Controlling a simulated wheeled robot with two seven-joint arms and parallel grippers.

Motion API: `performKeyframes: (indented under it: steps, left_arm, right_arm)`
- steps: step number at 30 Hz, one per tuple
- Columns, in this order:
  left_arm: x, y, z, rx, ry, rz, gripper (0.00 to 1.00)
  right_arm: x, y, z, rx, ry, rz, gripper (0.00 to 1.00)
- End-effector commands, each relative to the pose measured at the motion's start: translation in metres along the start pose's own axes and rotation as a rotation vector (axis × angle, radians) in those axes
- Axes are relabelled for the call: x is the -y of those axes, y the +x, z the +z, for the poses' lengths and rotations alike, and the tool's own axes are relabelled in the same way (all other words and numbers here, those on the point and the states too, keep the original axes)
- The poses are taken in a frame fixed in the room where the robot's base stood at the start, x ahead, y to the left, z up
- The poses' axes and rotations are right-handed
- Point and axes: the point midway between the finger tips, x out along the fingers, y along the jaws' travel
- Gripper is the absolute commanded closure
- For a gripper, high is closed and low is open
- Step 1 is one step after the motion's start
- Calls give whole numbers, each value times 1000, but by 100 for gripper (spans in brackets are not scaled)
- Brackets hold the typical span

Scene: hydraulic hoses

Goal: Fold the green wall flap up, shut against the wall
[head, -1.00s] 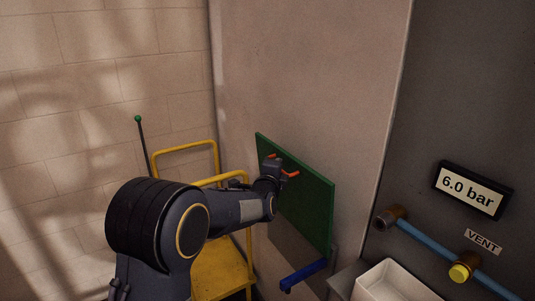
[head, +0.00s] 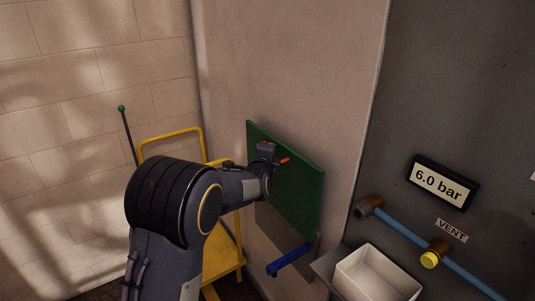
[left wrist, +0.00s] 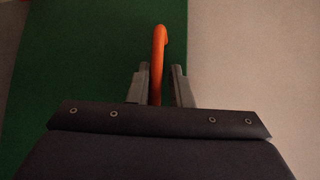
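The green flap (head: 294,190) stands nearly upright by the pale wall in the head view. Whether it lies flat against the wall I cannot tell. An orange handle (head: 285,161) sticks out from its face. My left gripper (head: 268,150) is at the flap's upper part, on this handle. A blue lever-like part (head: 290,261) sits below the flap's lower edge. My right gripper is not in view.
A yellow cart (head: 170,134) stands left, behind my arm. A white bin (head: 376,276) is at lower right. A grey panel carries a 6.0 bar display (head: 441,183), a blue pipe (head: 405,234) and a yellow vent knob (head: 430,260).

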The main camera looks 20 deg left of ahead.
Motion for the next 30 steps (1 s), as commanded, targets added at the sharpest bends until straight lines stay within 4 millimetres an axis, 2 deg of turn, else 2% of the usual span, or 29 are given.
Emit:
performKeyframes:
  steps: [4,7,15,19,23,30]
  left_arm:
    - [0,-1,-2,-5,2,-1,80]
    - [0,-9,-3,-5,2,-1,80]
    - [0,-56,-2,-4,-2,-2,80]
    - [1,-72,-1,-2,-1,-2,80]
    - [1,-79,0,0,-2,-2,80]
    - [0,-79,1,1,-1,-1,80]
  right_arm:
    - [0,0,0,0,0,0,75]
    - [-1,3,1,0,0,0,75]
    - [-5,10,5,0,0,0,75]
    - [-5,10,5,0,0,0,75]
    - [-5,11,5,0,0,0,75]
    - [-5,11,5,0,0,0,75]
